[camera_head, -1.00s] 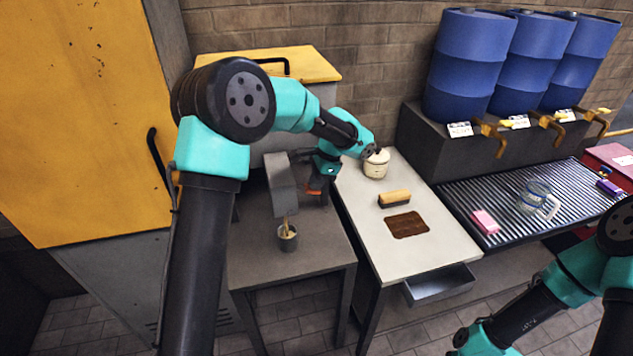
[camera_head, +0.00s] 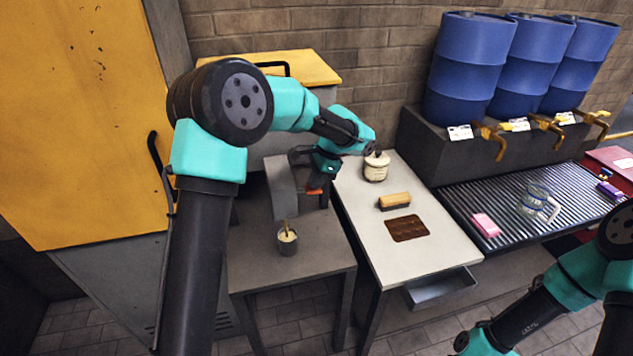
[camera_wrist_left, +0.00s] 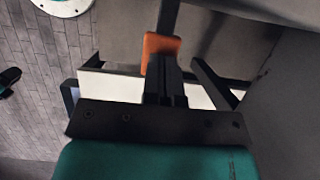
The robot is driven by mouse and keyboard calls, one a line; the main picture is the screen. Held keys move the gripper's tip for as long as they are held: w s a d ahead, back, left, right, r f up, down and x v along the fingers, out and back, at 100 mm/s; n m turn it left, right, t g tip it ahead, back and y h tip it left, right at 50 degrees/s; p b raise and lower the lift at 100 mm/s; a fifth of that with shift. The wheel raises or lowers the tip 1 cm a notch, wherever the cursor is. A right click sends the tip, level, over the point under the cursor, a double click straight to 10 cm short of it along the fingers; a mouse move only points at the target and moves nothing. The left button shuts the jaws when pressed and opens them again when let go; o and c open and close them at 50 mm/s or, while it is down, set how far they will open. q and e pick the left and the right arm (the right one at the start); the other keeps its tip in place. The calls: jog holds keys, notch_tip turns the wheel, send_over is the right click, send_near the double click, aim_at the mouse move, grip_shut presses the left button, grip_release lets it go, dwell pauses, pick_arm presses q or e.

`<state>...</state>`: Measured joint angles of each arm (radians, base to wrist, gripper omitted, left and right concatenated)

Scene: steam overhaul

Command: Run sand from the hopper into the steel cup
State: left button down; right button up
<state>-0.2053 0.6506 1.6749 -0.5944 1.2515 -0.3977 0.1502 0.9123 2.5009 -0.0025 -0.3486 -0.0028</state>
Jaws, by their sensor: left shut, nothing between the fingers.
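The grey hopper (camera_head: 281,185) stands over the left bench, with an orange-ended lever (camera_head: 314,190) at its right side. A thin tan stream of sand (camera_head: 286,227) runs from its spout into the steel cup (camera_head: 288,247) below. The cup stands upright on the bench, and pale sand shows inside near its rim. My left gripper (camera_head: 321,179) is shut and empty beside the lever. In the left wrist view its fingers (camera_wrist_left: 165,82) are together against or just beside the orange lever end (camera_wrist_left: 160,46); contact is unclear. My right gripper is out of view.
A pale table (camera_head: 440,243) to the right holds a lidded jar (camera_head: 376,167), a brush (camera_head: 394,201) and a brown slab (camera_head: 407,228). A ribbed rack (camera_head: 465,197) holds a glass jug (camera_head: 537,203) and a pink block (camera_head: 486,225). The left bench (camera_head: 254,262) is clear around the cup.

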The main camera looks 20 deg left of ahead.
pick_arm(q)
jog(key=s+a+r+v, duration=0.1)
jog(key=a+v, duration=0.1)
jog(key=v, duration=1.1)
jog(key=shift+s+r, duration=0.15)
jog(key=shift+r, duration=0.15)
